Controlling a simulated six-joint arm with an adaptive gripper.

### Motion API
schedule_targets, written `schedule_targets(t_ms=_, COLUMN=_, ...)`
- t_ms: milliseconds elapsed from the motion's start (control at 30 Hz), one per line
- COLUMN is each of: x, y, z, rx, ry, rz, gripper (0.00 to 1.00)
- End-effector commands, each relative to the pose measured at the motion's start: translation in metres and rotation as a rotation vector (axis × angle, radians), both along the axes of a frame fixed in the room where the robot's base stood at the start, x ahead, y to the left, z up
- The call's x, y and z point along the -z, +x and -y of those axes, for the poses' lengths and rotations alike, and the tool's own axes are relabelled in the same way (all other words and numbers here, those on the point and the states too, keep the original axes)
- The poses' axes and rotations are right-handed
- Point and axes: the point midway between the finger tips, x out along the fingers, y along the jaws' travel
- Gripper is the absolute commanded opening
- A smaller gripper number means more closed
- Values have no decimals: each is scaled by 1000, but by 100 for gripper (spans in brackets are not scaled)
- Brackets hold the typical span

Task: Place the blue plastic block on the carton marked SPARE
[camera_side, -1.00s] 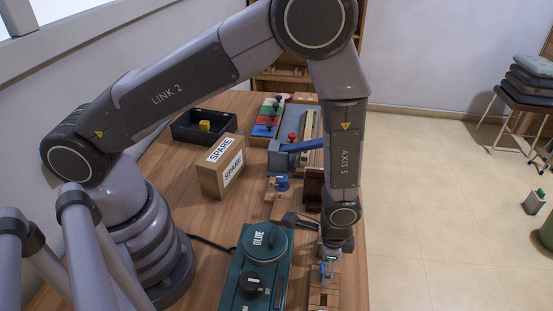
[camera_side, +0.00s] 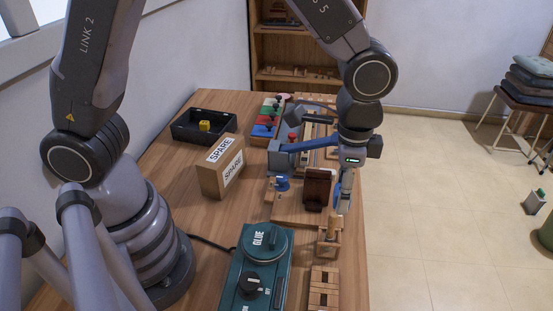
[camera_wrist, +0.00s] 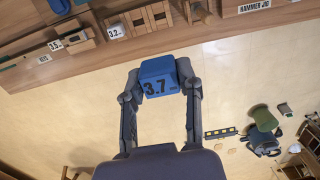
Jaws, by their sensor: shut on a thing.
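A blue block (camera_wrist: 158,77) marked 3.7 is between the two fingers of my gripper (camera_wrist: 160,88) in the wrist view, and the fingers are shut on it. In the side view my gripper (camera_side: 345,192) hangs over the right edge of the bench, beside a dark brown upright block, and the held block is hard to make out there. The carton marked SPARE (camera_side: 207,182) stands upright on the bench, left of my gripper and well apart from it. Its top looks clear.
A green GLUE unit (camera_side: 257,265) stands at the front of the bench. A black tray (camera_side: 185,134) with a yellow piece is behind the carton. A blue-handled clamp (camera_side: 310,146) and a dark brown upright block (camera_side: 317,188) lie between carton and gripper.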

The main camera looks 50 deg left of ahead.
Motion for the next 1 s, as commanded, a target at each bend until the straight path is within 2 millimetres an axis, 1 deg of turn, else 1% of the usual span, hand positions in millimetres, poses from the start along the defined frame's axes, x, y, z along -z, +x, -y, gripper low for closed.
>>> schedule_targets(t_ms=33, x=-10, y=1, z=0, rx=0, ry=-3, rz=3, gripper=12)
schedule_targets(t_ms=100, x=-18, y=2, z=-3, rx=-13, ry=-1, rz=1, gripper=12)
schedule_targets(t_ms=267, x=-16, y=18, z=-32, rx=-124, ry=1, rz=-1, gripper=12)
schedule_targets(t_ms=367, x=-16, y=28, z=-54, rx=-205, ry=1, rz=-2, gripper=12)
schedule_targets(t_ms=467, x=-16, y=39, z=-82, rx=-313, ry=0, rz=0, gripper=12)
schedule_targets(t_ms=567, x=-16, y=49, z=-120, rx=-449, ry=-1, rz=-1, gripper=12)
schedule_targets(t_ms=600, x=-16, y=52, z=-138, rx=-512, ry=-2, rz=0, gripper=12)
schedule_targets(t_ms=667, x=-16, y=55, z=-167, rx=-618, ry=-1, rz=-1, gripper=12)
schedule_targets(t_ms=700, x=-16, y=56, z=-188, rx=-695, ry=-1, rz=-1, gripper=12)
schedule_targets(t_ms=767, x=-16, y=55, z=-220, rx=-813, ry=-1, rz=-1, gripper=12)
schedule_targets(t_ms=800, x=-16, y=53, z=-242, rx=-893, ry=-2, rz=0, gripper=12)
schedule_targets(t_ms=867, x=-16, y=47, z=-273, rx=-1010, ry=-2, rz=0, gripper=12)
schedule_targets(t_ms=900, x=-16, y=42, z=-292, rx=-1085, ry=-2, rz=0, gripper=12)
schedule_targets(t_ms=1000, x=-16, y=26, z=-333, rx=-1254, ry=-3, rz=-1, gripper=12)
